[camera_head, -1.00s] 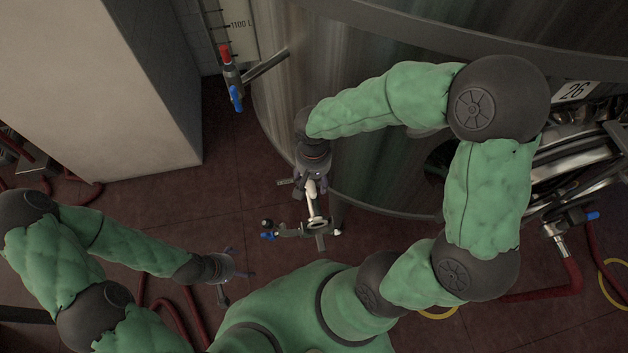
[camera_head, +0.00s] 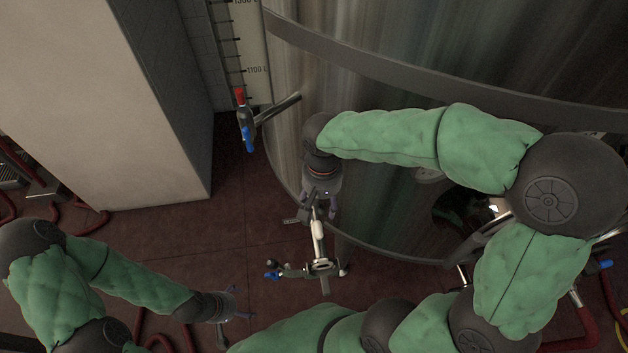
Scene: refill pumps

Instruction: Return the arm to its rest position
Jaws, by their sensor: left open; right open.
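My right arm comes in from the right and bends across the front of the steel tank. Its gripper (camera_head: 319,208) points down in the middle of the view and is open. A pale pipe piece and a valve fitting (camera_head: 318,266) with a blue handle show just below this gripper; I cannot tell whether they touch it. My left arm comes in from the lower left, low over the floor. Its gripper (camera_head: 234,312) is open and empty near the bottom of the view, left of the fitting.
The large steel tank (camera_head: 390,75) fills the back right. A valve with red and blue handles (camera_head: 243,117) sticks out at its left side. A pale block wall (camera_head: 100,90) stands at the left. Red hoses (camera_head: 577,322) lie at both sides. Dark red floor (camera_head: 225,235) is clear between wall and tank.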

